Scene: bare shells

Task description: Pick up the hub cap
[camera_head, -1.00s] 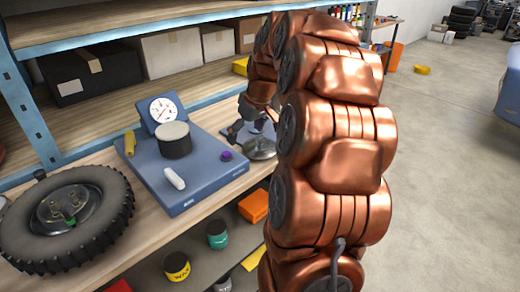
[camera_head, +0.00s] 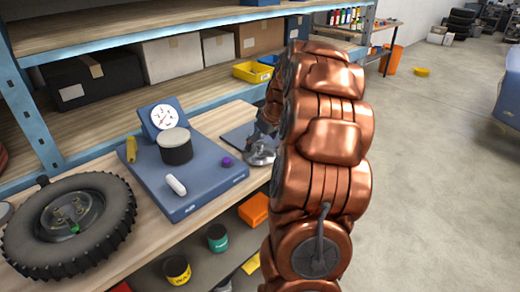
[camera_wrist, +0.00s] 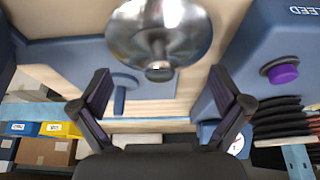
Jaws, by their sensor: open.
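The hub cap (camera_wrist: 158,32) is a shiny, rounded silver disc with a small knob at its centre, cut off by the top edge of the wrist view. In the head view the hub cap (camera_head: 262,152) is at the right end of the workbench, partly hidden by my copper arm. My gripper (camera_wrist: 162,84) is open, its two dark fingers spread wide with nothing between the tips. The hub cap appears just beyond the fingertips; I cannot tell the exact gap.
A blue balancing machine (camera_head: 205,188) with a dial stands beside the hub cap, with a purple knob (camera_head: 227,161). A tyred wheel (camera_head: 112,240) lies at the left. A blue pad (camera_head: 236,137) is behind the cap. Shelves with boxes rise behind; open floor lies right.

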